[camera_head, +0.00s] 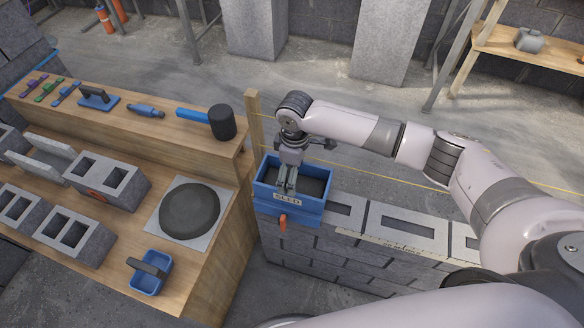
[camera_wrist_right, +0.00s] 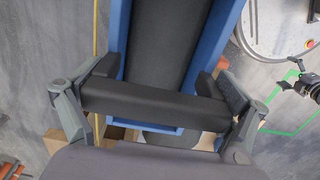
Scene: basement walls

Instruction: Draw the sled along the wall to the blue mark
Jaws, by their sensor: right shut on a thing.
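The sled (camera_head: 305,211), a blue open box with a dark inside and a label reading SLED, sits at the left end of the grey block wall (camera_head: 350,257). My right gripper (camera_head: 287,182) reaches down into the sled from above. In the wrist view my right gripper (camera_wrist_right: 155,98) has its fingers at both ends of a dark crossbar (camera_wrist_right: 150,103) over the blue sled (camera_wrist_right: 118,30), shut on it. I cannot make out a blue mark on the wall. My left gripper is not in view.
A wooden post (camera_head: 255,122) stands close by the sled. Left of the wall is a wooden bench (camera_head: 205,280) with blocks, a mallet (camera_head: 221,121) and a blue tub (camera_head: 150,277).

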